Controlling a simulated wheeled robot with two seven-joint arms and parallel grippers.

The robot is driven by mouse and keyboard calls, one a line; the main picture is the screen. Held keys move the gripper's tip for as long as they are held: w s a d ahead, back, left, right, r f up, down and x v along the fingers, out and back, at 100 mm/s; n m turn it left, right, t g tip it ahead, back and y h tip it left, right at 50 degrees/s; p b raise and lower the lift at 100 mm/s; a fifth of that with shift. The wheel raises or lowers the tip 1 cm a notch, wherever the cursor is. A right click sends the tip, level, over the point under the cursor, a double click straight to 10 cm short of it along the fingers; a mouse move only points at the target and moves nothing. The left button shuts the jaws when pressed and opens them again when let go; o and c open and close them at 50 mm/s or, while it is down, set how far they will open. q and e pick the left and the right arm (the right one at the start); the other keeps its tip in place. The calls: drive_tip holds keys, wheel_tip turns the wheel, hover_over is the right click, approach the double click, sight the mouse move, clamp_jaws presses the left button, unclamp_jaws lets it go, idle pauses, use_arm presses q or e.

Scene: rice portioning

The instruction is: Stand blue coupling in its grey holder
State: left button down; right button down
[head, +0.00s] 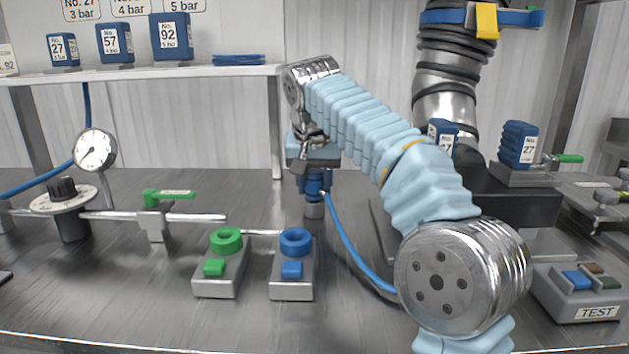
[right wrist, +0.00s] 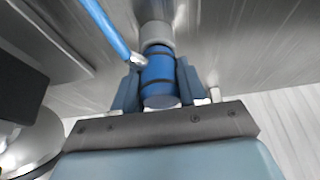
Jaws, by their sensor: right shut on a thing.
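My right gripper (head: 313,168) is shut on the blue coupling (head: 314,187), which hangs upright with its grey end down. In the right wrist view the coupling (right wrist: 158,72) sits between the two fingers of the right gripper (right wrist: 158,85). A blue hose (head: 345,240) runs from the coupling down to the right behind my arm. The grey holder with a blue ring (head: 292,285) stands on the bench, nearer the front and slightly left of the coupling, apart from it. I cannot tell how high the coupling is above the bench. My left gripper is not in view.
A similar holder with a green ring (head: 220,284) stands left of the blue-ringed one. A gauge (head: 96,150), a dial (head: 62,195) and a green-handled valve (head: 155,222) are at left. A TEST box (head: 575,300) is at right.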

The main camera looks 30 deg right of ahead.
drive_tip(key=shift+f, duration=0.25)
drive_tip(key=c, duration=0.5)
unclamp_jaws()
drive_tip(key=shift+c, duration=0.2)
drive_tip(key=shift+o, duration=0.3)
drive_tip(key=o, duration=0.4)
